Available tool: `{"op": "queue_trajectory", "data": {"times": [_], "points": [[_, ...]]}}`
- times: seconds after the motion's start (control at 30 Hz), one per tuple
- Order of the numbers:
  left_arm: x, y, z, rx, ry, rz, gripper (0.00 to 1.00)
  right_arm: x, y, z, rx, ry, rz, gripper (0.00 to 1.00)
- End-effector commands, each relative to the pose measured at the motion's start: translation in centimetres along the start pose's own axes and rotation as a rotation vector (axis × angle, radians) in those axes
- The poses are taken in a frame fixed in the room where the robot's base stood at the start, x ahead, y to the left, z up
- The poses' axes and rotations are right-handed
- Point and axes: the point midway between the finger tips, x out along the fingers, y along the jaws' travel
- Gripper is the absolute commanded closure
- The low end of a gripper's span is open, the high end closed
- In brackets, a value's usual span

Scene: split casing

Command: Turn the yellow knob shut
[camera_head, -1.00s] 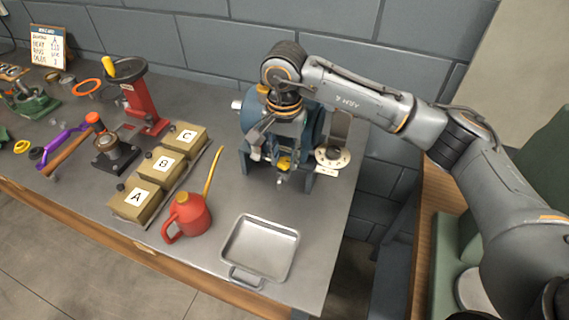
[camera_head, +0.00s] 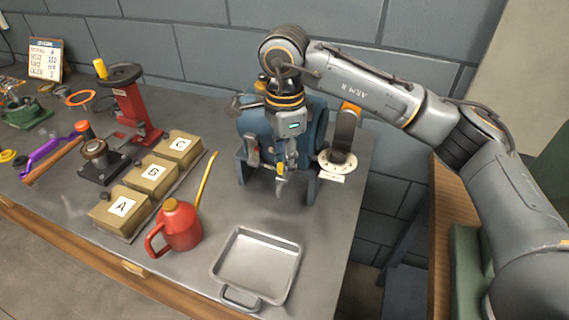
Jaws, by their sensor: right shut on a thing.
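The yellow knob (camera_head: 281,168) is on the front of the blue casing (camera_head: 312,125), which stands on dark legs at the back right of the bench. Only a small part of the knob shows, as my right gripper (camera_head: 281,181) covers most of it. My right gripper reaches down in front of the casing and is shut on the knob. The exact finger contact is too small to see. My left gripper is not in view.
A metal tray (camera_head: 222,262) and a red oil can (camera_head: 176,228) stand in front of the casing. Boxes marked A, B and C (camera_head: 151,178) are to the left. A round dial plate (camera_head: 337,168) is just right of the casing. A wall is close behind.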

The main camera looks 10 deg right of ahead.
Motion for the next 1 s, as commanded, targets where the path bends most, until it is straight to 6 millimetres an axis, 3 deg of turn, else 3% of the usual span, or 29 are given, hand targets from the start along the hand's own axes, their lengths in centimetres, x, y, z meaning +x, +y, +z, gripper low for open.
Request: {"op": "queue_trajectory", "data": {"times": [0.77,0.8,0.9,1.0], "points": [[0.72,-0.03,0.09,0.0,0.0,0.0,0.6,-0.08,-0.04,-0.07,0.099,0.002,-0.001,1.0],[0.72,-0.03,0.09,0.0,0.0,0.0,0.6,-0.08,-0.04,-0.08,0.099,0.002,-0.001,0.63],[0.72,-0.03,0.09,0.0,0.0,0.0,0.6,-0.07,-0.04,-0.07,0.099,0.001,-0.001,0.48],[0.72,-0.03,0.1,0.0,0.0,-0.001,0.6,-0.09,-0.08,-0.08,0.1,0.001,-0.003,0.48]]}}
